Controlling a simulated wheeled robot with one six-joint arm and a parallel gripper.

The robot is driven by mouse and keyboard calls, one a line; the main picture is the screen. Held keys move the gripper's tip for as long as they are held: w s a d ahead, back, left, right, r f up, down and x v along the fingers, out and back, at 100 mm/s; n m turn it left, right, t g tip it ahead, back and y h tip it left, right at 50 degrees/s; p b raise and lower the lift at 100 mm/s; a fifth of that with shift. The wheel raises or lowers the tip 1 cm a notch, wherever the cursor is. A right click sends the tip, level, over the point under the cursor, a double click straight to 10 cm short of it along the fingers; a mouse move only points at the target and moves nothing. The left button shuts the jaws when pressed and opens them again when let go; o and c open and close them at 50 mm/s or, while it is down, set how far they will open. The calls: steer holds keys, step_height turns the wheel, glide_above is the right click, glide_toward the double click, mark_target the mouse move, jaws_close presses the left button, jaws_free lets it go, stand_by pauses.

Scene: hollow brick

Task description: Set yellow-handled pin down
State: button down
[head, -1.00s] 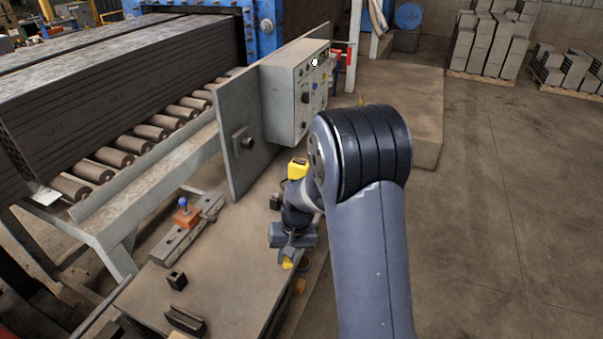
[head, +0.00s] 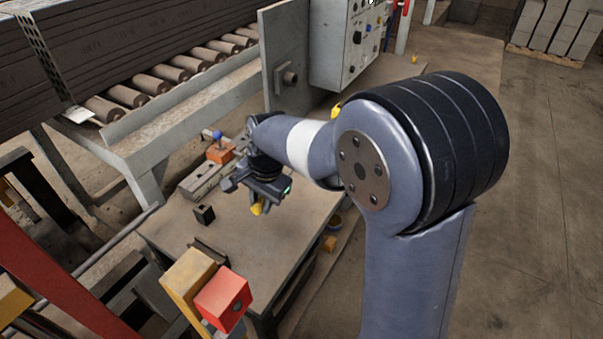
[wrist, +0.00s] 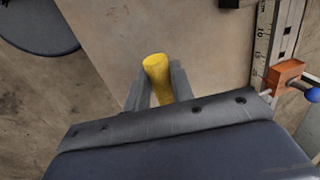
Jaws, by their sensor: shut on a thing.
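The yellow-handled pin (wrist: 158,75) is in my gripper (wrist: 155,88), its yellow handle end showing between the two grey fingers in the wrist view. In the head view the yellow handle (head: 257,208) shows just below my gripper (head: 256,200), over the middle of the worktable (head: 225,240). My gripper is shut on the pin. The rest of the pin is hidden by the fingers, and I cannot tell whether it touches the table.
A ruled rail with an orange block (head: 220,153) and blue knob lies along the table's back left. A small dark block (head: 204,215) and a dark channel piece (head: 208,250) sit left of my gripper. A grey control box (head: 345,40) stands behind.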

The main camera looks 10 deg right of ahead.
mark_target(264, 235)
step_height(264, 235, down, 10)
steer(key=shift+r, duration=0.1)
stand_by(0.4)
steer(key=shift+f+b, duration=0.2)
steer(key=shift+b, duration=0.1)
steer(key=c, duration=1.2)
jaws_free()
step_height(264, 235, up, 12)
steer(key=s+d, duration=0.1)
steer(key=d, duration=0.1)
steer(key=shift+s+p, duration=0.15)
steer(key=shift+p, duration=0.3)
steer(key=shift+r, duration=0.1)
